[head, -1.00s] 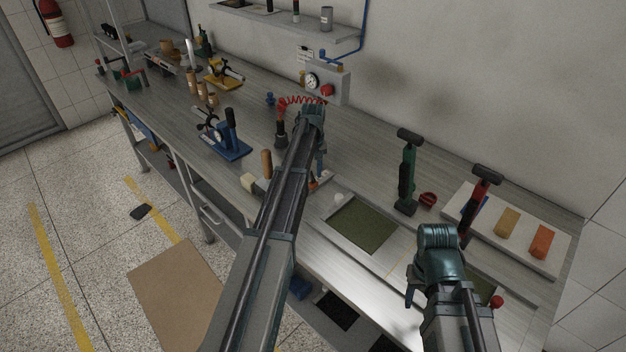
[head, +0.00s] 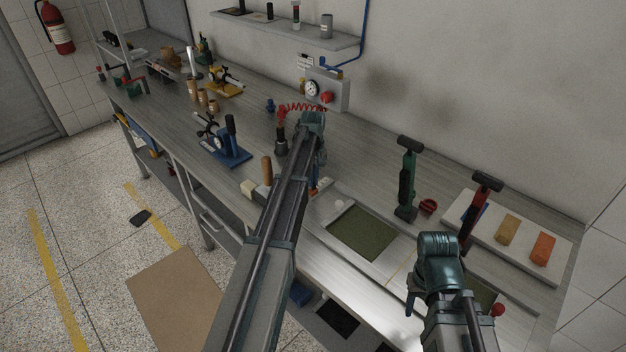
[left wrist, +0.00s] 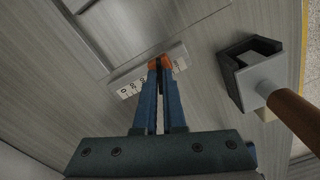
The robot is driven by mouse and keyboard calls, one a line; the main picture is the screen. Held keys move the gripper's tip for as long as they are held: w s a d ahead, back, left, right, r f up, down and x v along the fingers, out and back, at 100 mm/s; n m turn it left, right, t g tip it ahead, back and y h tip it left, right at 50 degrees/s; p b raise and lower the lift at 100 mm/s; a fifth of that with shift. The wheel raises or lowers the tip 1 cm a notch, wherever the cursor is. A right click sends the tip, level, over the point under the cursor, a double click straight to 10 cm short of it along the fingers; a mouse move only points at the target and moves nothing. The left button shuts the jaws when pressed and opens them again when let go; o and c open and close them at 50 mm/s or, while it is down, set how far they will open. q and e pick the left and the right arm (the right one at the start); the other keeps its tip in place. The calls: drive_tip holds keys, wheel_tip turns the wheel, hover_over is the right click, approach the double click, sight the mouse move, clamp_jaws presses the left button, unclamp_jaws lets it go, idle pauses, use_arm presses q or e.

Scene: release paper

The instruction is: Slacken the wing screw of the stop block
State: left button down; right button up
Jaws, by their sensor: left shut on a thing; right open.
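In the left wrist view, my left gripper (left wrist: 158,64) has its blue, orange-tipped fingers shut on a small dark part, apparently the wing screw. The fingers hide most of the held part, and I cannot make out the stop block's outline. In the head view, my left gripper (head: 314,188) is low over the bench's front part, largely hidden behind its arm. My right gripper (head: 411,300) is open and apart, over the bench's front right, with its fingers partly hidden.
A blue press (head: 226,150), a green upright tool (head: 406,182) and a sample board (head: 560,237) stand around.

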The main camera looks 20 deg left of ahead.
use_arm(q)
drive_tip(key=shift+n, duration=1.4)
drive_tip(key=c, duration=1)
unclamp_jaws()
drive_tip(key=shift+r, duration=0.1)
wheel_tip(320, 180, up, 14)
drive_tip(key=p, duration=1.4)
drive_tip(key=shift+f, duration=0.2)
use_arm(e)
wheel_tip(320, 180, up, 14)
drive_tip(key=shift+f, duration=0.15)
